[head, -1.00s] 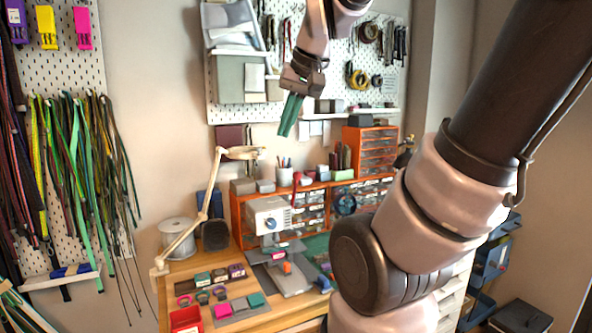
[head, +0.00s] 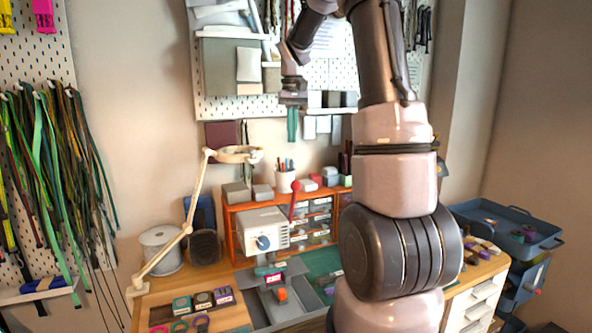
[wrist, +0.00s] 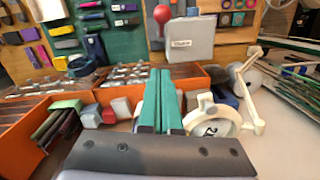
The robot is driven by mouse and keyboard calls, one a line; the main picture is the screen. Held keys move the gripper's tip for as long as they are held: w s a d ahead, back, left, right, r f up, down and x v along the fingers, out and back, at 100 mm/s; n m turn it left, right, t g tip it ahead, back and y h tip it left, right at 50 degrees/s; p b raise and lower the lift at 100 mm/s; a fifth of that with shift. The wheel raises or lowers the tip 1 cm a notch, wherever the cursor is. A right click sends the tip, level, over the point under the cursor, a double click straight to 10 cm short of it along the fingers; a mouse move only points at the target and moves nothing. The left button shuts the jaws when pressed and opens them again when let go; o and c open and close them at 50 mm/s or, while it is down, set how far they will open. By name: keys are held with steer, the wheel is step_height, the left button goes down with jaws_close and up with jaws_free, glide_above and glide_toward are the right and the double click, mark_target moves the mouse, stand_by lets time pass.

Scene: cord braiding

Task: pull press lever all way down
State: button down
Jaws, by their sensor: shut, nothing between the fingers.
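The press (head: 262,230) is a white box with a blue round knob on its front, standing on the bench; it also shows in the wrist view (wrist: 190,42). Its lever (head: 294,193) has a red ball end and stands up at the press's right side. In the wrist view the lever's red ball (wrist: 162,14) lies beyond the fingertips, near the top edge. My gripper (head: 292,138) has green fingers, shut together and empty. It points down, high above the press and apart from the lever. The fingers also fill the middle of the wrist view (wrist: 163,75).
An orange drawer unit (head: 318,222) stands right behind the press, with a white pen cup (head: 285,182) on top. A cream lamp arm (head: 190,215) rises to the left. A white spool (head: 160,250) stands at the bench's left. Cords hang on the left wall.

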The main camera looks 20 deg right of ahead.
steer(key=shift+w+d+f, duration=0.1)
steer(key=shift+w+d, duration=0.05)
steer(key=shift+w, duration=0.05)
steer(key=s+a+f, duration=0.1)
steer(key=s+f, duration=0.3)
steer(key=f, duration=0.6)
steer(key=shift+s+a+f, duration=0.15)
steer(key=shift+f, duration=0.2)
steer(key=shift+s, duration=0.1)
